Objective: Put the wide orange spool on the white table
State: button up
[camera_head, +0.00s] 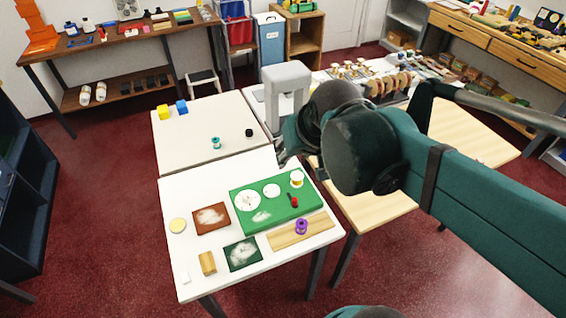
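I cannot make out a wide orange spool for certain in this view. A small white spool-like piece with a yellowish band (296,179) stands at the back right of the green board. A purple spool (301,227) stands on a wooden strip at the right, and a teal spool (215,143) stands on the table behind. The near white table (172,202) is in the lower middle. My gripper (281,158) is over its back right corner, mostly hidden by my dark green arm, so its fingers and anything between them are unclear.
The green board (279,215) holds white discs and a red-tipped item. Brown and dark green swatches, a tan block (207,262) and a pale disc (178,225) lie nearby. A grey machine (287,88) stands behind.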

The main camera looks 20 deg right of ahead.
jog(key=shift+n+t+y, duration=0.3)
jog(key=shift+n+t, duration=0.1)
jog(key=shift+n, duration=0.5)
jog(key=shift+s+a+f, duration=0.3)
jog(key=shift+s+a, duration=0.65)
jog(key=shift+s+a+f, duration=0.3)
jog(key=shift+s+a, duration=0.6)
jog(key=shift+s, duration=0.05)
jog(key=shift+o, duration=0.5)
jog(key=w+d+f+m+g+h+b, duration=0.1)
jog(key=w+d+f+m+g+h, duration=0.2)
jog(key=w+d, duration=0.7)
jog(key=w+d+f+m+b, duration=0.1)
jog(key=w+d+f+m, duration=0.35)
jog(key=d, duration=0.95)
jog(key=w+d+f+m+g, duration=0.1)
jog(key=d+f+m, duration=0.3)
jog(key=d+f, duration=0.4)
jog(key=w+d+f+m+g+h+b, duration=0.1)
jog(key=d+f+m, duration=0.3)
jog(key=d+f, duration=0.5)
jog(key=w+d+g, duration=0.1)
jog(key=d, duration=0.8)
jog(key=shift+w+d+f+m+h, duration=0.15)
jog(key=shift+w+d+m+h, duration=0.15)
jog(key=shift+d+m, duration=0.1)
